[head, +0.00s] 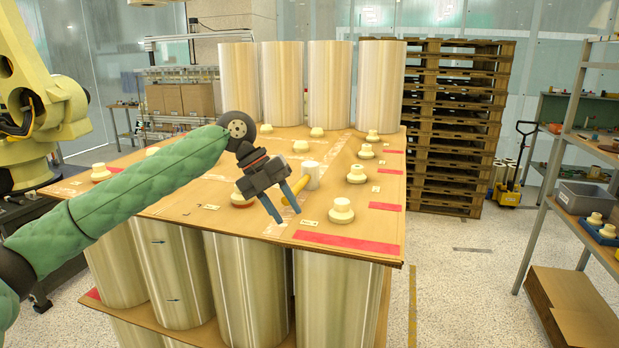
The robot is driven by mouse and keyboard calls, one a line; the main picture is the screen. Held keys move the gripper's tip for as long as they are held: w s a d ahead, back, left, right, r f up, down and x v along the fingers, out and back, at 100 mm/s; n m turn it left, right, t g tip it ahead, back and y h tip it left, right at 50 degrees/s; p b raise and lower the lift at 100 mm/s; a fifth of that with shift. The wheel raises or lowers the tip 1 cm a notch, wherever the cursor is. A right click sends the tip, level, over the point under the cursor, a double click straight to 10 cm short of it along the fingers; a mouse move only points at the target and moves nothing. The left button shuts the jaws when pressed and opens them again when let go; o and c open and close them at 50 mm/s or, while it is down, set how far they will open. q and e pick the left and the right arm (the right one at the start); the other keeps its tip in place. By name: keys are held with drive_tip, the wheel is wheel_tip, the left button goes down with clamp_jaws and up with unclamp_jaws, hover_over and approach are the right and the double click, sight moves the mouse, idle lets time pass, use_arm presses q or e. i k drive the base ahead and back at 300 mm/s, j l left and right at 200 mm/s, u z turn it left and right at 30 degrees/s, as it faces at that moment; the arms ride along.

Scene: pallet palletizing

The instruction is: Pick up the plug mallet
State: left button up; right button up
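The plug mallet has a white cylindrical head (312,175) and a yellow handle (302,183). It lies on the cardboard sheet (225,215) on top of the pallet stack, near the front. My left gripper (289,217) comes in from the left, with its two blue fingers apart and pointing down. The fingers are at the mallet's handle, just left of the head, and one finger overlaps the handle in the picture. I cannot tell whether they touch it. My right gripper is not in view.
Several cream plugs stand on the sheet, one (341,211) close to the right of the mallet. Tall rolls (382,85) stand along the back. Wooden pallets (455,125) are stacked behind at the right. A shelf (560,190) stands far right, with open floor between.

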sight(310, 180)
drive_tip(key=i, duration=1)
